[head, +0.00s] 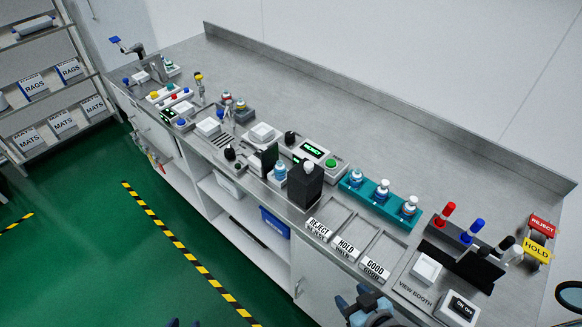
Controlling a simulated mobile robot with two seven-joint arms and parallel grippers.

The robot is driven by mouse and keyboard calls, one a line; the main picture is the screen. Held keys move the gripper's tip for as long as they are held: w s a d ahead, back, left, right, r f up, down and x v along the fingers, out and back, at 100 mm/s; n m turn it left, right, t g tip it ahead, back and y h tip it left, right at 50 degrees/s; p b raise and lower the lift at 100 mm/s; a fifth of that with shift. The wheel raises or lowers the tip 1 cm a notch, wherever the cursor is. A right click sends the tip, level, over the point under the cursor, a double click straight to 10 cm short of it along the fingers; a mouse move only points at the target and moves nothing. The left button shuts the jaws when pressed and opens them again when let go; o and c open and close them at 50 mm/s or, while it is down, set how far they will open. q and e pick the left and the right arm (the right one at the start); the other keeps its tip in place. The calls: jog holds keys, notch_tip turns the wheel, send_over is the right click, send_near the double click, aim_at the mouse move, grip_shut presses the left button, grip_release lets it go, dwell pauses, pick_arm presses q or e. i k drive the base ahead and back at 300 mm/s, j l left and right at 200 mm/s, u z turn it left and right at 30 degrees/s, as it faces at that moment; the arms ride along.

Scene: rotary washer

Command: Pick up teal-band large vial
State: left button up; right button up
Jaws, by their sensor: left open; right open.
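A teal rack (386,203) near the middle right of the bench holds a row of three vials with pale caps: one at the left (357,178), one in the middle (382,188) and one at the right (409,206). Another vial (280,172) with a blue-teal band stands beside a black block (306,187). The bands are too small to tell which is the teal-band large vial. My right gripper (364,302) is open at the bottom, in front of the bench, well short of the vials. Only the tips of my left gripper (184,323) show at the bottom edge.
A dark stand with red and blue-capped items (462,234) is right of the rack. The bench's back strip is clear.

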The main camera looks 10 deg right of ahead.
aim_at(280, 169)
jog(key=k+z, duration=0.2)
jog(key=z, duration=0.15)
jog(key=k+z, duration=0.2)
jog(key=z, duration=0.2)
